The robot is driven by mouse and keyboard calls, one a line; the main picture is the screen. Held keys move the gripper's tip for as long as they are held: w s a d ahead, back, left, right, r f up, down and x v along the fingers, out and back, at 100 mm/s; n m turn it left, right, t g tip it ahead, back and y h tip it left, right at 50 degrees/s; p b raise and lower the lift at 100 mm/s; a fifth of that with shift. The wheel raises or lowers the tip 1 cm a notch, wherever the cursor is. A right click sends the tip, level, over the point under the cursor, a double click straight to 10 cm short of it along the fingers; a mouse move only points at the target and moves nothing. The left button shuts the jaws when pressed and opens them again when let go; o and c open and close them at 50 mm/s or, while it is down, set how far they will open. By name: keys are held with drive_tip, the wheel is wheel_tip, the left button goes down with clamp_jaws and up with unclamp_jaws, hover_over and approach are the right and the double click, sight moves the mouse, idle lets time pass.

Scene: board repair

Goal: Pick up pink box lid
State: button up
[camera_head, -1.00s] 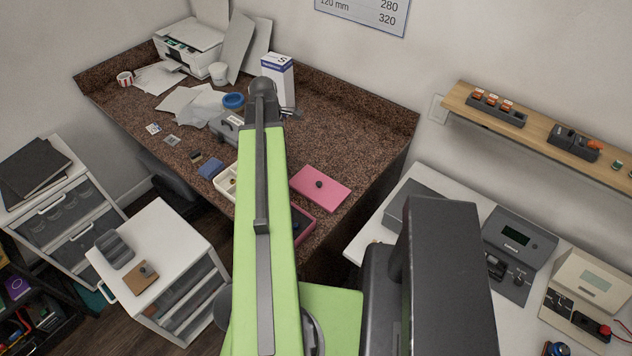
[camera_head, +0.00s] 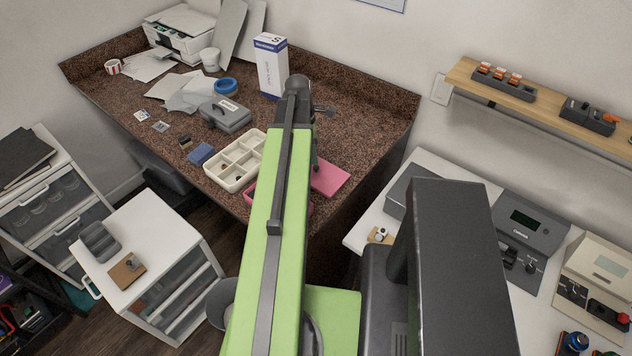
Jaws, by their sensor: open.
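The pink box lid (camera_head: 332,180) lies flat on the brown speckled counter near its front edge. My green arm covers its left part, and its dark knob cannot be seen now. The pink box (camera_head: 249,193) is mostly hidden under the arm, with a strip of it showing at the left. My gripper (camera_head: 316,165) is partly in view as dark parts hanging at the right of the arm's far end, by the upper left of the lid. It is open and holds nothing that I can see. Whether it touches the lid cannot be told.
A cream divided tray (camera_head: 213,184) stands left of the arm, with a grey case (camera_head: 224,115) and a blue tape roll (camera_head: 225,86) behind it. A tall white-blue carton (camera_head: 270,68) stands near the arm's far end.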

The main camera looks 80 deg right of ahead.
sight(316, 166)
drive_tip(key=f+b, duration=0.4)
drive_tip(key=f, duration=0.1)
drive_tip(key=s+f+b, duration=0.1)
drive_tip(key=f+b, duration=0.1)
drive_tip(key=shift+d+f, duration=0.15)
drive_tip(key=shift+f, duration=0.05)
drive_tip(key=shift+r, duration=0.2)
drive_tip(key=shift+c, duration=0.4)
clamp_jaws()
